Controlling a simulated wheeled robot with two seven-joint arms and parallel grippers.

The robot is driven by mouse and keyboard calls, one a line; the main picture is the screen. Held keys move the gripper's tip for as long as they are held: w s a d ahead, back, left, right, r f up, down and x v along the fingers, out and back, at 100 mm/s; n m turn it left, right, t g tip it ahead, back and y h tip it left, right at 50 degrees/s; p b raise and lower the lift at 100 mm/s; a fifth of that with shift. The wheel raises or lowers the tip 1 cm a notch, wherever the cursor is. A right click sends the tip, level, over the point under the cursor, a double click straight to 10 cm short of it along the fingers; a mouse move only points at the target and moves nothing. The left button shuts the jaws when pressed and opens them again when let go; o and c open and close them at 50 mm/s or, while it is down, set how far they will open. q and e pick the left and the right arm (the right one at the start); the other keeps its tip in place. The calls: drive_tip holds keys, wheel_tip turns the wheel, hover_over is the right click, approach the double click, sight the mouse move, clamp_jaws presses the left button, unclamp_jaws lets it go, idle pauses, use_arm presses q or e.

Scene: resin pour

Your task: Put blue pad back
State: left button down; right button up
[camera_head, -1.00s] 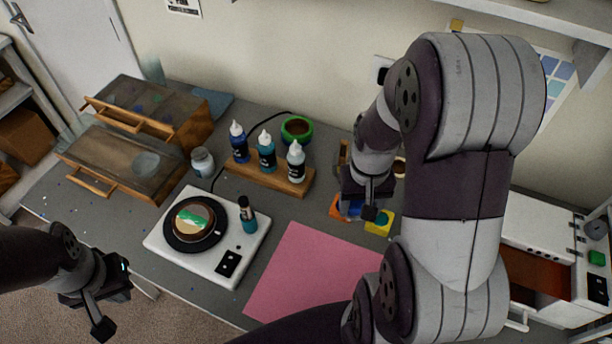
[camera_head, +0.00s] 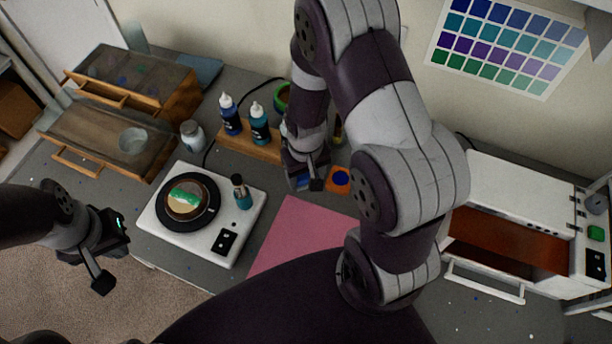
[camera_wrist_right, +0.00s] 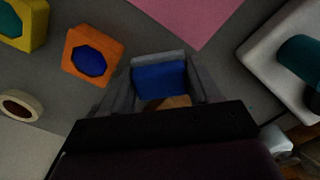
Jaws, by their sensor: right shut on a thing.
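My right gripper (camera_head: 304,184) is shut on the blue pad, whose blue face (camera_wrist_right: 160,80) shows between the fingers in the right wrist view. An orange-brown patch shows just below that face. In the head view a bit of the blue pad (camera_head: 303,182) shows under the gripper, in front of the bottle rack. An orange pad with a blue round centre (camera_head: 340,179) lies just right of the gripper; it also shows in the wrist view (camera_wrist_right: 91,55). A yellow pad (camera_wrist_right: 22,22) shows beyond it there. My left gripper (camera_head: 108,258) hangs off the table's front left edge; its jaw gap is unclear.
A wooden rack (camera_head: 245,143) with dropper bottles stands behind, partly hidden by my right arm. A pink mat (camera_head: 297,235) lies in front. A white oven-like box (camera_head: 505,205) is at right.

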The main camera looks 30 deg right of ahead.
drive_tip(key=shift+s+f, duration=0.1)
drive_tip(key=shift+f, duration=0.65)
drive_tip(key=shift+d+f, duration=0.1)
drive_tip(key=shift+f, duration=0.25)
drive_tip(key=shift+w+f, duration=0.1)
drive_tip(key=shift+w, duration=0.25)
drive_tip(key=shift+s+f, duration=0.1)
drive_tip(key=shift+s, duration=0.05)
drive_tip(key=o, duration=0.7)
drive_tip(key=shift+s+f, duration=0.1)
drive_tip(key=shift+o, duration=0.2)
wheel_tip(320, 180, up, 12)
drive_tip(key=shift+n+t, duration=0.5)
drive_tip(key=shift+t, duration=0.2)
drive_tip(key=s+a+r, duration=0.1)
drive_tip(key=s, duration=0.1)
drive_tip(key=s+a+r, duration=0.1)
drive_tip(key=s+r, duration=0.1)
drive_tip(key=shift+a+r, duration=0.1)
drive_tip(key=shift+a, duration=0.1)
